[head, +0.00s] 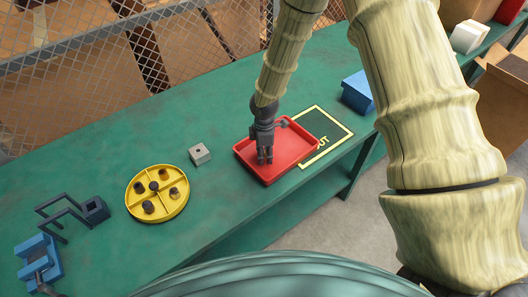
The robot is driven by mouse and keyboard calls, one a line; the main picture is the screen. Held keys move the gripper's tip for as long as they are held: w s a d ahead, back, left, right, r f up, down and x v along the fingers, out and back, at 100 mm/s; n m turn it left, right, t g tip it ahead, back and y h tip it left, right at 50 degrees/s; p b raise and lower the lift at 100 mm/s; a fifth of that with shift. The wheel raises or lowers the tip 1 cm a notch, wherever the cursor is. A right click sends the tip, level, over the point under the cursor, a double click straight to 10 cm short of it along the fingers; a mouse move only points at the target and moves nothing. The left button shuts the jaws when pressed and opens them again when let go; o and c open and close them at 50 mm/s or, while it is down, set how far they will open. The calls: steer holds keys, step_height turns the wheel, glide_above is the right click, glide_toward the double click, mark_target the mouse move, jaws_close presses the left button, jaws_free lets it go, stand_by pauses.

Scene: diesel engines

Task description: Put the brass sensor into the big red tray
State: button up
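The big red tray (300,166) lies on the green bench, right of the middle in the head view. My gripper (265,160) points down over the tray and hides part of its inside. Its fingers look close together, but I cannot tell whether they are open or shut, or whether anything is between them. I cannot clearly pick out the brass sensor. A brownish part (174,192) in the round yellow tray (183,209) has a slightly brassy tint, but it is too small to identify.
Several small dark parts sit in the yellow tray's compartments. A grey block (200,153) stands between the trays. A blue box (357,91) is at right, beside a yellow-outlined dark area (322,122). A dark frame (95,209) and blue fixture (38,258) are at left.

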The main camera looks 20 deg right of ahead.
steer(key=shift+r, duration=0.1)
step_height(320, 180, up, 12)
steer(key=b, duration=0.2)
stand_by(0.8)
